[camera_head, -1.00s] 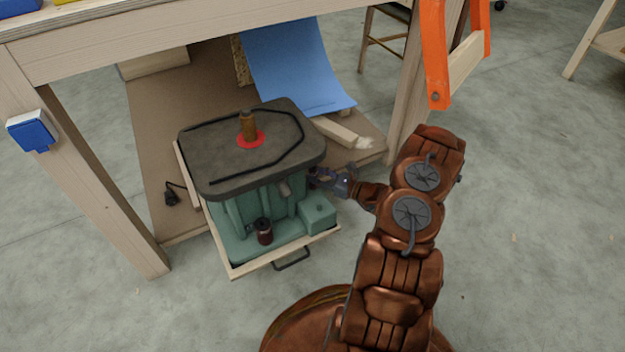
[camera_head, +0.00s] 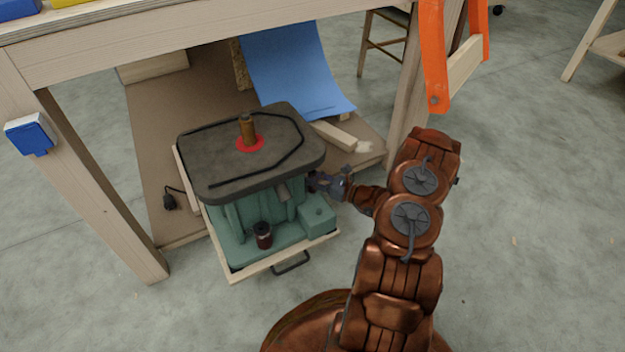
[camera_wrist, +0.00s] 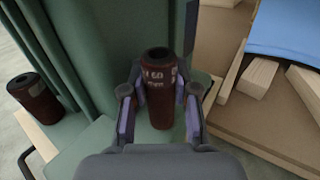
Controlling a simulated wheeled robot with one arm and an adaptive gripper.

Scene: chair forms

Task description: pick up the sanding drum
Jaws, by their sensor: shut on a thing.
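A sanding drum (camera_wrist: 160,95), a dark red-brown upright cylinder with a hole in its top and pale printing, stands between my gripper's fingers in the wrist view. My gripper (camera_wrist: 158,103) is shut on it, with one finger pad at each side. In the head view my gripper (camera_head: 322,184) is at the right side of the green machine (camera_head: 232,222), under its dark top, and the held drum is mostly hidden. A second similar drum (camera_head: 264,236) stands on the machine's front ledge; it also shows at the left of the wrist view (camera_wrist: 36,98).
The machine's dark tabletop (camera_head: 205,165) overhangs the grip area and bears a brown spindle (camera_head: 247,128) in a red ring. Wood offcuts (camera_wrist: 260,78) and a blue sheet (camera_head: 298,72) lie to the right and behind. A bench leg (camera_head: 405,120) stands close beside my arm.

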